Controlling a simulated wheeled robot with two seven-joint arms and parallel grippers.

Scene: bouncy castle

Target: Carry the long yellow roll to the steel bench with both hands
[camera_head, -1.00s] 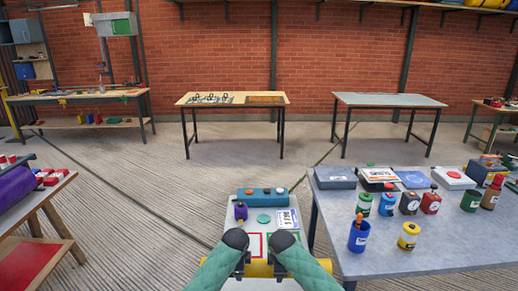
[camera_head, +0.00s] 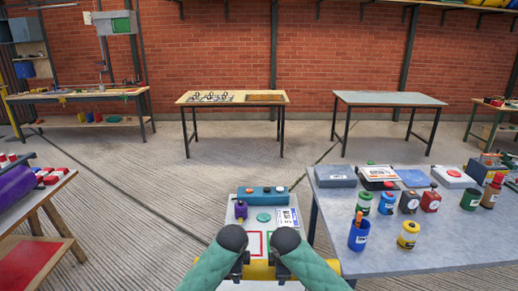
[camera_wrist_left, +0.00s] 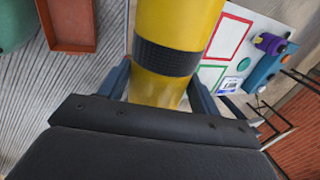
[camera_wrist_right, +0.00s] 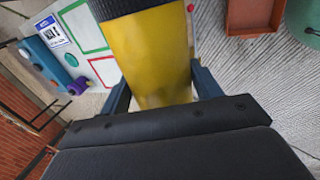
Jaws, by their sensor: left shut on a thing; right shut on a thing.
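The long yellow roll (camera_head: 259,271) lies crosswise low in front of me, at the near end of a small white-topped stand. Black bands show on it in the left wrist view (camera_wrist_left: 180,20) and the right wrist view (camera_wrist_right: 155,50). My left gripper (camera_head: 240,270) and right gripper (camera_head: 279,270) are shut on the roll, side by side near its middle. My arms hide much of it, and I cannot tell whether it touches the stand. An empty grey-topped bench (camera_head: 390,99), which looks like steel, stands at the back right.
A grey table (camera_head: 400,262) with cans and boxes stands close on the right. A wooden-topped table (camera_head: 233,98) stands at the back centre. The white stand (camera_head: 233,212) holds a blue device (camera_head: 261,195). A rack with a purple roll (camera_head: 12,190) is at left. Open floor lies mid-room.

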